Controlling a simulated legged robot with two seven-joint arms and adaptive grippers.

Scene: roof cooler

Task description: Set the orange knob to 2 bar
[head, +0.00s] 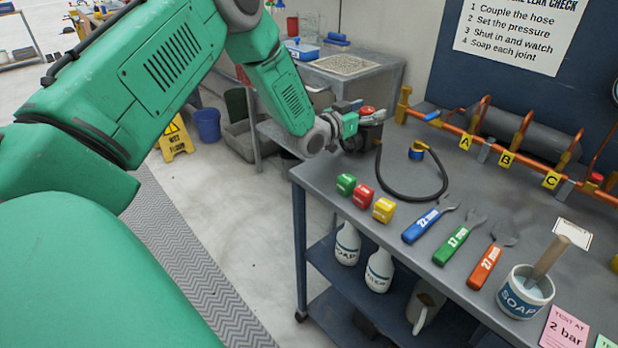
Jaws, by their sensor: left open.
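The orange-red knob (367,110) shows at the far left corner of the grey workbench (345,172). My left gripper (372,122) is right at it, with its dark fingers open beside the knob. The fingers partly cover the knob and what it sits on, so I cannot tell whether they touch it. I can read no dial or pressure setting from here. A pink card (564,328) at the bench's front right reads "TEST AT 2 bar". My right gripper is not in view.
A black hose (442,190) curves across the bench below a copper pipe (447,127) with tags A, B and C. Coloured blocks (362,196), spanners (458,235) and a soap pot (525,294) line the front. A yellow floor sign (175,140) stands at left.

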